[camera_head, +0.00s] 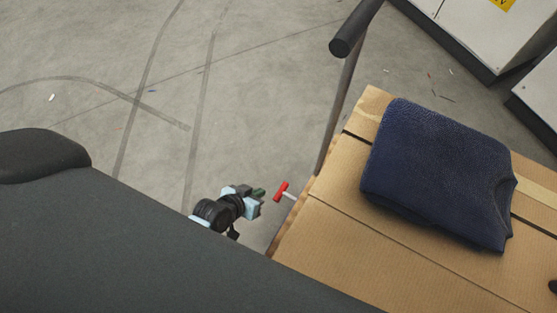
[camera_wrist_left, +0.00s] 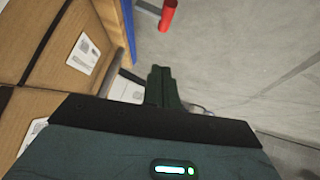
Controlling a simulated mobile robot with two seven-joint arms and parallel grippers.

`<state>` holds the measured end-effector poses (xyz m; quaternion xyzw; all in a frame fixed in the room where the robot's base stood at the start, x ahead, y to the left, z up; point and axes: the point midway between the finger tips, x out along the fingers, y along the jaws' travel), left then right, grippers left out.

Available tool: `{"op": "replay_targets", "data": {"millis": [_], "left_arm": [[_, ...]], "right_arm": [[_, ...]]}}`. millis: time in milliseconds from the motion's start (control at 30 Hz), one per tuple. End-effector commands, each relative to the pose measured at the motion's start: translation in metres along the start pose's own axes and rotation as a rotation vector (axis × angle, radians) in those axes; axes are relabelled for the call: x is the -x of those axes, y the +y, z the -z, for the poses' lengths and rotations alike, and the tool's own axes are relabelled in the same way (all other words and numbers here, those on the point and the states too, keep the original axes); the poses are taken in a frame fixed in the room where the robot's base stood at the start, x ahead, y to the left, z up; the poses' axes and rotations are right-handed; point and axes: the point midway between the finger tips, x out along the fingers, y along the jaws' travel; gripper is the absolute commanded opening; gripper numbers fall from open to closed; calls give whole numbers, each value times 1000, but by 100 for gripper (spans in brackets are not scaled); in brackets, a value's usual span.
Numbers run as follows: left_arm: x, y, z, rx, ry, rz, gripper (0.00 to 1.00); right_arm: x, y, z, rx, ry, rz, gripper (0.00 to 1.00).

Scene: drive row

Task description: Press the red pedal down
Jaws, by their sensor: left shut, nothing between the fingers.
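The red pedal (camera_head: 281,191) sticks out on a short pale arm from beside the cardboard boxes in the head view. In the left wrist view the pedal (camera_wrist_left: 167,15) shows at the top edge, partly cut off by the frame. My left gripper (camera_head: 258,194) is just left of the pedal in the head view, with a small visible gap. In the left wrist view its fingers (camera_wrist_left: 160,75) are together and empty, with the pedal beyond their tips. My right gripper is not in view.
Cardboard boxes (camera_head: 330,240) stand right of the pedal, with a folded dark blue cloth (camera_head: 435,170) on top. A dark handle bar (camera_head: 346,45) rises behind them. Grey cabinets (camera_head: 470,35) stand at the top right.

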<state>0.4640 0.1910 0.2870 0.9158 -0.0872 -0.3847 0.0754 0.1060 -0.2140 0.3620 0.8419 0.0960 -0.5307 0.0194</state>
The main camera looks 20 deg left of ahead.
Motion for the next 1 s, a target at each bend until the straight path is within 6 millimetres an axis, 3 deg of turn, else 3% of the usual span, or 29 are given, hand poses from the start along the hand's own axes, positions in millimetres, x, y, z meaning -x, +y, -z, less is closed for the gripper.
{"op": "replay_targets", "data": {"millis": [267,800,1000], "left_arm": [[-11,0,-2,1,-1,0,0],[-108,-1,-5,2,-4,0,0],[-123,0,-23,2,-3,0,0]], "right_arm": [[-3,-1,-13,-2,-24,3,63],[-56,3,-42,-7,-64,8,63],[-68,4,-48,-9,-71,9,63]]}}
